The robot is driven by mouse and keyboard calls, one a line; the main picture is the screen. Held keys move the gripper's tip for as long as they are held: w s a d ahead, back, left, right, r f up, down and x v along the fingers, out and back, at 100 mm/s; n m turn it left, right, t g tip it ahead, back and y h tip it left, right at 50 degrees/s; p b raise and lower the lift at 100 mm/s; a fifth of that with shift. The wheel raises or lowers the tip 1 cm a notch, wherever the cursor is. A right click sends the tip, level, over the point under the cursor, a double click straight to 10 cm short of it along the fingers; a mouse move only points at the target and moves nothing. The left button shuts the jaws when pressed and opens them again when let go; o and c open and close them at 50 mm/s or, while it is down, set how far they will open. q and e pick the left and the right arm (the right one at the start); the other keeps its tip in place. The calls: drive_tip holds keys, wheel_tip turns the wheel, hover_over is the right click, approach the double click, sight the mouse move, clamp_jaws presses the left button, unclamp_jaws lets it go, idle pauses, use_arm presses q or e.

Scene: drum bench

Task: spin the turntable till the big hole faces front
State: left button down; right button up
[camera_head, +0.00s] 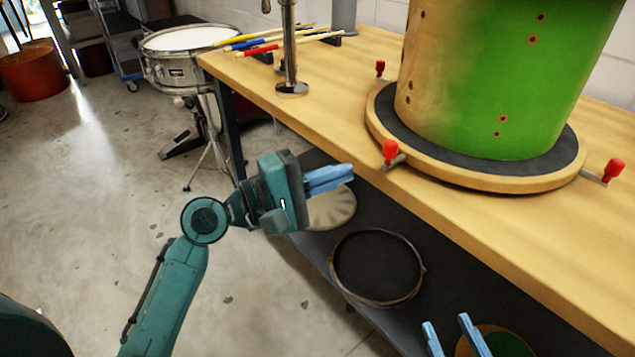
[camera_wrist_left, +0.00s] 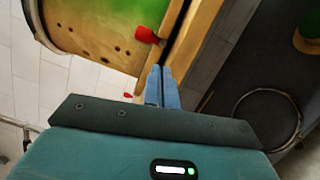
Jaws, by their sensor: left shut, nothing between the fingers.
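The round turntable (camera_head: 478,182) sits on the wooden bench, with a dark top and a wooden rim. Red-knobbed handles stick out around it: a front one (camera_head: 390,152), a right one (camera_head: 612,170) and a back-left one (camera_head: 380,68). A drum shell (camera_head: 500,75), bare wood on the left and green on the right, stands on it. It shows several small holes; I see no clearly bigger one. My left gripper (camera_head: 347,172) is shut and empty, left of the front handle and apart from it. My right gripper (camera_head: 447,321) is open and empty at the bottom edge.
The bench front edge (camera_head: 440,218) runs between my left gripper and the turntable. A metal post (camera_head: 290,50) and drumsticks (camera_head: 290,40) are on the bench's left part. A hoop (camera_head: 335,287) lies on the lower shelf. A snare drum (camera_head: 178,72) stands at the back left.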

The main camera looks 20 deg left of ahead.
use_arm(q)
drive_tip(key=x, duration=0.4)
drive_tip(key=shift+w+d, duration=0.3)
drive_tip(key=shift+s, duration=0.1)
